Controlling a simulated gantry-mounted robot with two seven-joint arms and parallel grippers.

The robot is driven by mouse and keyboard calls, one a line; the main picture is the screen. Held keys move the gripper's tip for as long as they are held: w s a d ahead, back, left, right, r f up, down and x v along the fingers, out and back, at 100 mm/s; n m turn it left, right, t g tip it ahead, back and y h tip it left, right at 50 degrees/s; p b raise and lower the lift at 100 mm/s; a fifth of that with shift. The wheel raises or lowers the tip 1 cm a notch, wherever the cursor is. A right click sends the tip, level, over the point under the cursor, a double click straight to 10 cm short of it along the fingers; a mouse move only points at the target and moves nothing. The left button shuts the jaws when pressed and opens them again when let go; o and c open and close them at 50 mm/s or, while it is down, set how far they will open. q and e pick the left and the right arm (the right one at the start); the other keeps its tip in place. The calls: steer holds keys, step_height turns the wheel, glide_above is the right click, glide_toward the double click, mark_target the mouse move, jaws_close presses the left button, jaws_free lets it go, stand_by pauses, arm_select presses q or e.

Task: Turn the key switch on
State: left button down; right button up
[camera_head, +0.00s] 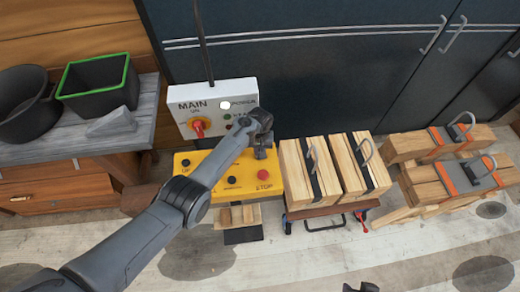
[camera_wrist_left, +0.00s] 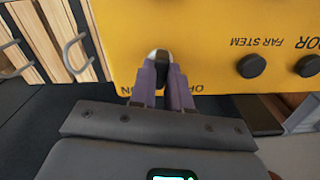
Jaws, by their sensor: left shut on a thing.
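The yellow control panel (camera_head: 205,160) stands in the middle of the head view, and its face fills the top of the left wrist view (camera_wrist_left: 200,40). My left gripper (camera_head: 262,152) is at the panel's far right corner. In the left wrist view its fingers (camera_wrist_left: 161,75) are shut on the key switch (camera_wrist_left: 160,54), a small dark and metallic part between the ON and OFF lettering. The fingers hide most of the key switch, so its exact angle is unclear. A dark tip of what seems to be my right gripper (camera_head: 361,287) shows at the bottom edge; its jaws cannot be made out.
A white MAIN box (camera_head: 180,97) with a red rotary knob (camera_head: 198,127) stands behind the panel. The panel carries black knobs and a red stop button (camera_head: 263,174). Strapped timber (camera_head: 295,167) stands close on the right. A grey bench (camera_head: 60,140) holds tubs at left.

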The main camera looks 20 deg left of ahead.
arm_select(q)
steer(key=shift+m, duration=1.7)
steer(key=c, duration=1.1)
jaws_free()
steer(key=shift+r, duration=0.1)
steer(key=shift+r, duration=0.2)
steer(key=shift+r+p, duration=0.85)
steer(key=shift+r, duration=4.25)
